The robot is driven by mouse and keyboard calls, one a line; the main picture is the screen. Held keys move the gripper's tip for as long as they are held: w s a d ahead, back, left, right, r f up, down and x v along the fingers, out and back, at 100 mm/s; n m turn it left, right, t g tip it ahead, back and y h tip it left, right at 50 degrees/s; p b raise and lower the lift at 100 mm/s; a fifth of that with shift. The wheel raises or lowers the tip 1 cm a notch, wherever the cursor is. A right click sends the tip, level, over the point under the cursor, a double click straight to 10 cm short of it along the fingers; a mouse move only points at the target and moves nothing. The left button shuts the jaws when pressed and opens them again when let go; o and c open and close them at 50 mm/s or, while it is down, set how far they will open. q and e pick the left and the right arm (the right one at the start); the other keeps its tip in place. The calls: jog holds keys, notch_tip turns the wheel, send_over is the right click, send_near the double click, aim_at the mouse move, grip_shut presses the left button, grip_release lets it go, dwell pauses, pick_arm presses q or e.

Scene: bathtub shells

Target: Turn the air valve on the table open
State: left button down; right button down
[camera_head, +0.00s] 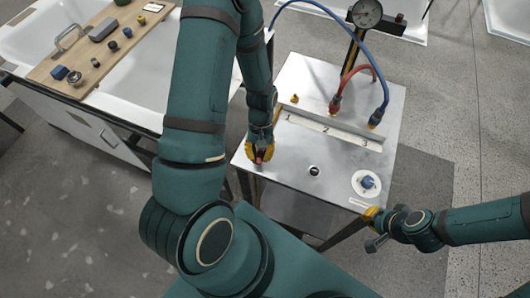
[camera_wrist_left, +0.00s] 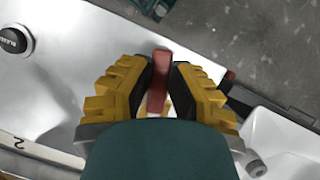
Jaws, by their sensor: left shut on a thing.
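The air valve shows as a red handle (camera_wrist_left: 158,82) at the left part of the metal table (camera_head: 300,150). My left gripper (camera_head: 260,153) is shut on this handle. In the left wrist view the yellow and black fingers press on it from both sides, and its far end sticks out between them. The valve body is hidden by the gripper. My right gripper (camera_head: 374,218) is by the table's front right corner, away from the valve; its fingers are too small to tell open from shut.
A black round button (camera_head: 314,170) and a blue knob (camera_head: 367,182) on a white disc are on the table. Red and blue hoses (camera_head: 385,75) and a gauge (camera_head: 366,12) stand at the back. A wooden board (camera_head: 100,50) with several small parts lies across a bathtub at the left.

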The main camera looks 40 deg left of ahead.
pick_arm(q)
jog(key=shift+s+a+m+y, duration=0.25)
jog(key=shift+a+m, duration=0.2)
jog(key=shift+m, duration=0.35)
jog(key=shift+s+a+m+y, duration=0.15)
jog(key=shift+a+m+y, duration=0.25)
jog(key=shift+m, duration=0.4)
jog(key=c, duration=0.9)
grip_release()
jog(key=shift+a, duration=0.1)
jog(key=shift+o, duration=0.2)
jog(key=shift+w, duration=0.1)
jog(key=d+v, duration=0.1)
jog(key=v, duration=1.1)
jog(key=shift+w+a, duration=0.15)
jog(key=shift+a, duration=0.35)
jog(key=shift+f, duration=0.1)
